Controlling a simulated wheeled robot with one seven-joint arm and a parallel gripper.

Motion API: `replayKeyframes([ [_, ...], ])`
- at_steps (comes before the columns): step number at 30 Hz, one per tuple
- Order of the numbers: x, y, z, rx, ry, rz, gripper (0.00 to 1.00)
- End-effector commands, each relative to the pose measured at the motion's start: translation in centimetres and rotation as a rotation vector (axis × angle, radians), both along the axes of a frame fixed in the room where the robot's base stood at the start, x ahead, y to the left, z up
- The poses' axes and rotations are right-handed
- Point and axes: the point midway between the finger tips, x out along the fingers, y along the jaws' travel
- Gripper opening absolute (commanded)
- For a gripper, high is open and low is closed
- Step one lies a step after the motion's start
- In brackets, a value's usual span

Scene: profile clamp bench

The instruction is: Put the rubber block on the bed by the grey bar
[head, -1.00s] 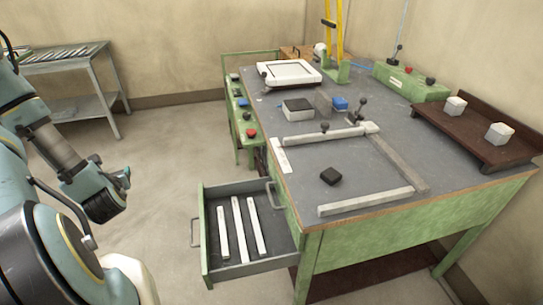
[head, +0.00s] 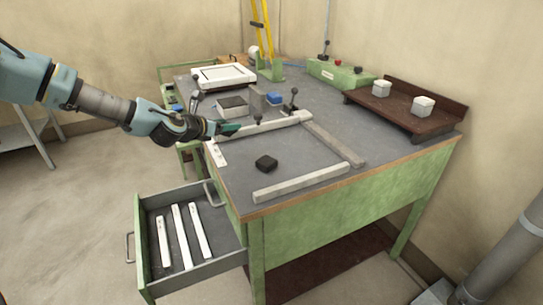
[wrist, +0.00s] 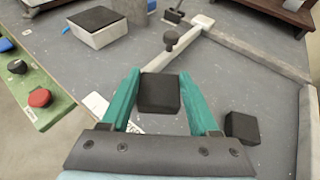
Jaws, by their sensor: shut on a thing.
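My gripper (wrist: 165,103) has teal fingers shut on a black rubber block (wrist: 160,92), held above the bench in the wrist view. In the head view my gripper (head: 232,128) is over the bench's left edge; the held block is hard to make out there. A second black block (head: 266,163) lies on the grey bed (head: 290,150), apart from the bars; the wrist view also shows it (wrist: 242,128) right of my gripper. Which is the task's grey bar I cannot tell.
An open drawer (head: 190,270) with white strips juts out at the front left. A knobbed clamp (head: 292,104) stands by the back bar. A white box with a dark top (head: 232,108) is behind. A brown rack (head: 405,108) holds two white blocks. The bed's middle is mostly clear.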

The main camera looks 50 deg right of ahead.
Motion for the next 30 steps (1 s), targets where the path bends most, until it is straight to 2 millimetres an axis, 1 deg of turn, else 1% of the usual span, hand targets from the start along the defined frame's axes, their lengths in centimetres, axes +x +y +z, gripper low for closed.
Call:
replayKeyframes([
  [1,-1.4,-1.7,0.6,-0.004,0.000,-0.052,0.05],
  [3,-3.0,-3.4,1.6,-0.002,-0.001,-0.115,0.05],
  [6,-4.7,-4.8,2.7,0.000,0.000,-0.174,0.05],
  [9,-5.5,-5.5,3.0,0.001,0.001,-0.205,0.05],
  [11,-5.7,-5.7,2.4,0.002,0.004,-0.212,0.05],
  [18,-5.8,-5.7,-1.6,0.003,0.005,-0.213,0.05],
  [23,-5.7,-5.6,-3.2,0.004,0.003,-0.211,0.05],
  [27,-5.8,-5.6,-5.1,0.003,0.005,-0.211,0.05],
  [30,-5.7,-5.6,-6.2,0.002,0.004,-0.211,0.05],
])
